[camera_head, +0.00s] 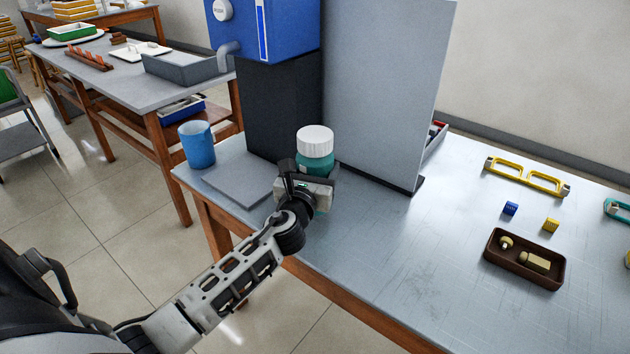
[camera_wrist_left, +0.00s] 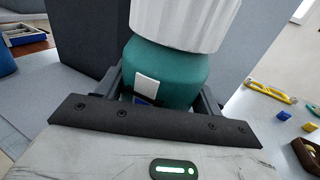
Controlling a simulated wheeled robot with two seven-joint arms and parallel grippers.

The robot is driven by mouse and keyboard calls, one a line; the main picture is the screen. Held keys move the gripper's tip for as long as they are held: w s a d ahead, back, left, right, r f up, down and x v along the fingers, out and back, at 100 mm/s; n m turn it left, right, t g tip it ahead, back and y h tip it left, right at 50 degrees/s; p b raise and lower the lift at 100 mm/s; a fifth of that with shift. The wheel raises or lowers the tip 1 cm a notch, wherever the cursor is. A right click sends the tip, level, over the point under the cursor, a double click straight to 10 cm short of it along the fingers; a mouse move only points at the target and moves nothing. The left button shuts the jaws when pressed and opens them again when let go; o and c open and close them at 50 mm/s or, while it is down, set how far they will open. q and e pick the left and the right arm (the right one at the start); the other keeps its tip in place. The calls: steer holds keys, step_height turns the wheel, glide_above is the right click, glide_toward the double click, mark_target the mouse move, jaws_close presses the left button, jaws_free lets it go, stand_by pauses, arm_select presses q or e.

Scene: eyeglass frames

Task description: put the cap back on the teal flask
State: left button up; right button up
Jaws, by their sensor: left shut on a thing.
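The teal flask (camera_head: 315,162) is near the left end of the grey table, with its ribbed white cap (camera_head: 315,139) on its top. In the left wrist view the flask (camera_wrist_left: 180,75) and cap (camera_wrist_left: 185,20) fill the upper middle, and the cap sits against the flask's shoulder. I cannot tell whether it is screwed tight. My left gripper (camera_head: 308,185) is shut around the flask's body, below the cap. It hides much of the lower body, so I cannot tell whether the base touches the table. My right gripper is not in view.
A blue cup (camera_head: 197,145) stands left, beside a flat grey plate (camera_head: 238,185). A blue-and-black machine (camera_head: 265,35) and a tall grey panel (camera_head: 385,85) rise behind the flask. Right are yellow eyeglass frames (camera_head: 525,177), small blocks and a brown tray (camera_head: 497,265). The table's front middle is clear.

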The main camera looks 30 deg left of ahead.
arm_select(q)
steer(key=shift+w+a+f+b, duration=0.15)
steer(key=shift+f+b, duration=0.6)
steer(key=shift+f, duration=0.8)
steer(key=shift+f, duration=0.15)
steer(key=o, duration=1.9)
steer(key=shift+f, duration=0.15)
steer(key=shift+r, duration=0.3)
steer(key=v, duration=1.2)
steer(key=shift+f, duration=0.15)
